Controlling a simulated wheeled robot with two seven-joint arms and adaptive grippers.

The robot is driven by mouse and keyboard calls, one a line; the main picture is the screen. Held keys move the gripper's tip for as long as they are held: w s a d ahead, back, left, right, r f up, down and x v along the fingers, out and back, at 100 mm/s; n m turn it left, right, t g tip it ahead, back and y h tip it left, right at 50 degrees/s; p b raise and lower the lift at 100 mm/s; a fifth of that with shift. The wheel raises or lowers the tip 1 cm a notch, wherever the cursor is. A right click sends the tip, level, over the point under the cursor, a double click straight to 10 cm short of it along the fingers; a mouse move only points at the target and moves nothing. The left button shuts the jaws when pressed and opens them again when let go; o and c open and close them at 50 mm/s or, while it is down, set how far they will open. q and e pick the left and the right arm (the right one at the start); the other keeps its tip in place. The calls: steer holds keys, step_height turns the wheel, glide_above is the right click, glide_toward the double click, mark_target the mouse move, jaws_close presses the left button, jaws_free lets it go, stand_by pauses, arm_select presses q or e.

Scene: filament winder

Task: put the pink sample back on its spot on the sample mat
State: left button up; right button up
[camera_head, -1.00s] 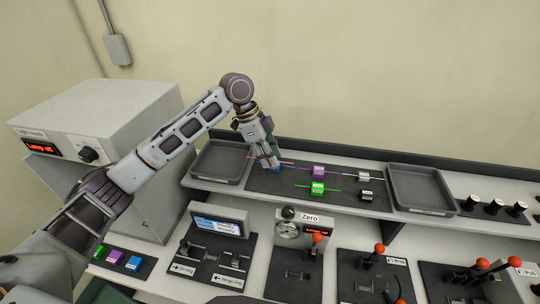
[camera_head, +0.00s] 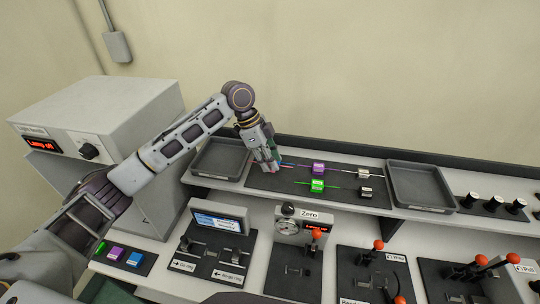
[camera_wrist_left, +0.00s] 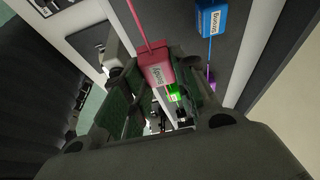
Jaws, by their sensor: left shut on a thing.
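My left gripper (camera_head: 269,164) is over the left part of the dark sample mat (camera_head: 262,182), pointing down. In the left wrist view, the pink sample (camera_wrist_left: 155,71), a labelled block with a thin pink rod, sits between the green-padded fingers, which are shut on it. In the head view the fingers mostly hide its block. I cannot tell whether it touches the mat. A blue sample (camera_wrist_left: 212,20) is beside it in the wrist view. A purple sample (camera_head: 318,168), a green sample (camera_head: 317,186) and two pale samples (camera_head: 363,173) are on the mat. My right gripper is not in view.
Grey trays stand left (camera_head: 222,158) and right (camera_head: 420,186) of the mat. A light booth (camera_head: 90,120) stands at left. Below the shelf are a screen unit (camera_head: 217,222), a gauge unit (camera_head: 300,225) and levers with orange knobs. Black cylinders stand at far right.

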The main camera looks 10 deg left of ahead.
arm_select(q)
steer(key=shift+f, duration=2.4)
steer(key=shift+f, duration=0.55)
stand_by(1.4)
steer(key=o, duration=1)
steer(key=shift+o, duration=0.4)
steer(key=o, duration=0.4)
steer(key=shift+r, duration=0.1)
steer(key=shift+r, duration=3.9)
